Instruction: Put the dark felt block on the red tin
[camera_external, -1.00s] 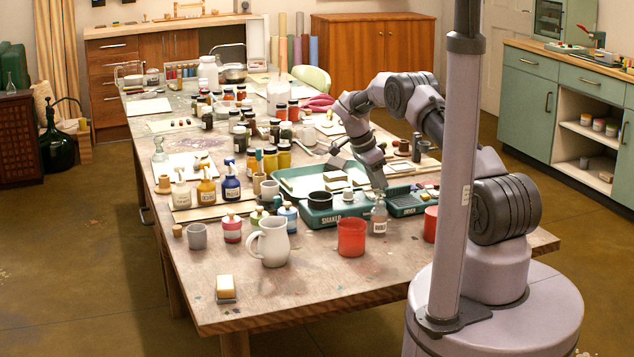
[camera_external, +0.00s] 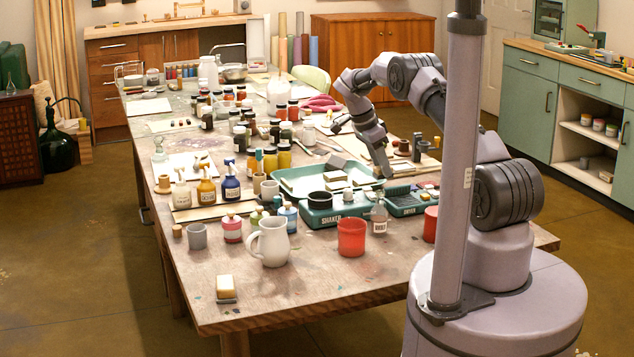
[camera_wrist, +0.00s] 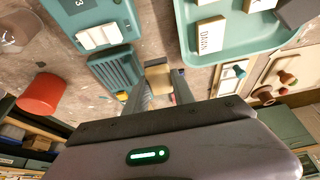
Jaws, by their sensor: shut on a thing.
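My gripper (camera_external: 384,177) hangs above the right end of the teal tray area. In the wrist view its two fingers (camera_wrist: 159,92) are closed on a small tan-topped block (camera_wrist: 158,78); I cannot tell whether its underside is dark felt. A red cylinder (camera_external: 430,224), likely the red tin, stands near the table's right side, partly behind my column. It shows at left in the wrist view (camera_wrist: 42,95).
The big teal tray (camera_external: 290,181) holds pale blocks. An open red cup (camera_external: 352,238) and a white jug (camera_external: 270,243) stand in front. The front table edge is mostly clear.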

